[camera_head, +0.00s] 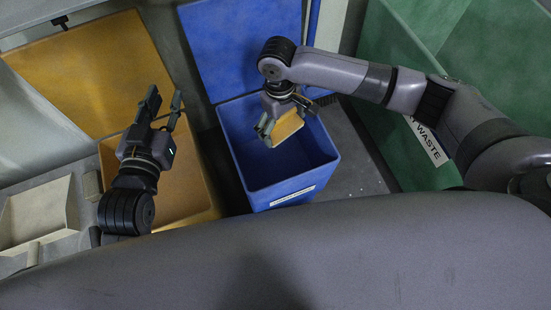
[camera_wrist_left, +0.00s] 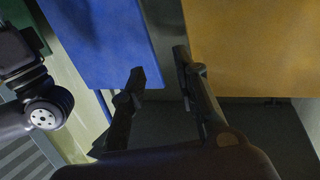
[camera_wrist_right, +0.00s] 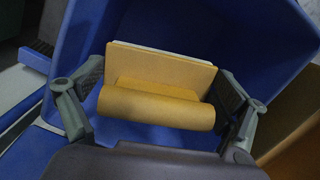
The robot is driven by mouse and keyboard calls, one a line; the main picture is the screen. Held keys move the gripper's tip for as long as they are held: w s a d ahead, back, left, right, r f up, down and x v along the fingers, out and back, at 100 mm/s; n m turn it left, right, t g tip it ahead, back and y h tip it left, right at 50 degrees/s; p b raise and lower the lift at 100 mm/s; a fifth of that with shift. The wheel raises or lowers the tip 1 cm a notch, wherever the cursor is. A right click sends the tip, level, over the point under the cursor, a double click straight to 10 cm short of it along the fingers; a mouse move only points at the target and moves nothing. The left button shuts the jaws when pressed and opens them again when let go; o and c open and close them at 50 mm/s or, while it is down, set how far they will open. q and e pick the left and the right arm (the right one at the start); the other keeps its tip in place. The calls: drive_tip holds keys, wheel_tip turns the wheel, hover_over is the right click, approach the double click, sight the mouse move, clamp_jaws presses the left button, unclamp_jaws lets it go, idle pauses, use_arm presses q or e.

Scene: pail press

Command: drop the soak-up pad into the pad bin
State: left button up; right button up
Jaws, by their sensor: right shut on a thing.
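The soak-up pad (camera_head: 287,128) is yellow-orange and held in my right gripper (camera_head: 284,119) over the open mouth of the blue bin (camera_head: 296,178). In the right wrist view the pad (camera_wrist_right: 158,104) shows a rolled edge and a flat part with a pale backing, between the two fingers (camera_wrist_right: 160,100). The blue walls (camera_wrist_right: 252,30) surround it there. The blue bin has a white label on its front, too small to read. My left gripper (camera_head: 164,100) is open and empty over the yellow bin (camera_head: 196,190); its fingers (camera_wrist_left: 158,68) are apart in the left wrist view.
Blue (camera_head: 235,40) and yellow (camera_head: 85,75) lids stand open behind their bins. A green bin (camera_head: 400,150) with a label ending in "WASTE" stands at the right. A beige tray (camera_head: 40,215) lies at the left. A narrow floor gap separates the blue and green bins.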

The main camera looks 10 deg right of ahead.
drive_tip(key=shift+f+b, duration=0.4)
drive_tip(key=shift+b, duration=0.05)
use_arm(q)
wheel_tip(320, 180, up, 6)
drive_tip(key=d+t+h, duration=0.1)
drive_tip(key=t, duration=0.2)
drive_tip(key=shift+w+r+t, duration=0.15)
drive_tip(key=shift+w+t, duration=0.1)
drive_tip(key=shift+t, duration=0.15)
use_arm(e)
drive_tip(key=o, duration=0.7)
drive_tip(key=shift+o, duration=0.2)
drive_tip(key=r, duration=0.4)
drive_tip(key=w+r, duration=0.1)
drive_tip(key=r, duration=0.7)
drive_tip(key=shift+w+a, duration=0.15)
drive_tip(key=shift+a, duration=0.25)
drive_tip(key=shift+f, duration=0.15)
